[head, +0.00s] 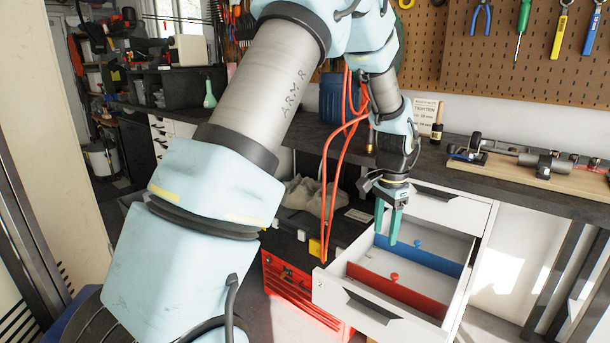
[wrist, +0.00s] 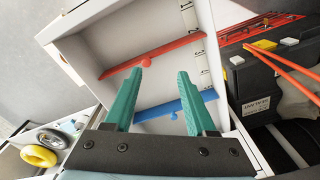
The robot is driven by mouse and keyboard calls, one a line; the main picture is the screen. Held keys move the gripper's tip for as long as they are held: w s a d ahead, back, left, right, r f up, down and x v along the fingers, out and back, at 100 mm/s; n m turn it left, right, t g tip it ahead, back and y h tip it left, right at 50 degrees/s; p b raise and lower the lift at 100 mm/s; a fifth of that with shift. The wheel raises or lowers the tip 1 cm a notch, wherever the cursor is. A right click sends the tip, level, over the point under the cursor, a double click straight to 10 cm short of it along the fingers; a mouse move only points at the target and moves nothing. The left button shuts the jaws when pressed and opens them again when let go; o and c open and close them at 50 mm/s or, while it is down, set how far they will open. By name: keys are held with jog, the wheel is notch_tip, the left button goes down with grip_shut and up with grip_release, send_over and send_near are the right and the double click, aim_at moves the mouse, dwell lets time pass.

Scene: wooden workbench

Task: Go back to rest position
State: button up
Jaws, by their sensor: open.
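My gripper (head: 389,222) hangs fingers-down over the open white drawer (head: 335,290). In the wrist view its two green fingers (wrist: 160,90) are spread apart with nothing between them. Inside the drawer are a red divider (head: 400,293) and a blue divider (head: 425,257), each with a small knob. The red divider also shows in the wrist view (wrist: 170,50), beyond the fingertips, and the blue divider (wrist: 155,110) passes behind the fingers. I cannot tell how far the fingertips are above the drawer.
A dark workbench (head: 530,183) runs along the wall, with a wooden board of metal parts (head: 550,175) on it. A red toolbox (head: 290,285) stands left of the drawer. Orange cables (head: 335,160) hang beside the arm. A pegboard (head: 480,60) holds tools behind.

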jog(key=s+a+r+n, duration=0.1)
jog(key=a+r+n, duration=0.15)
jog(key=a, duration=0.65)
jog(key=s+a+r+n, duration=0.15)
jog(key=a+n, duration=0.25)
jog(key=a, duration=0.6)
jog(key=s+a+r+n+t, duration=0.1)
jog(key=s+a+n, duration=0.5)
jog(key=a, duration=0.5)
jog(key=shift+s+a, duration=0.4)
jog(key=shift+s, duration=0.3)
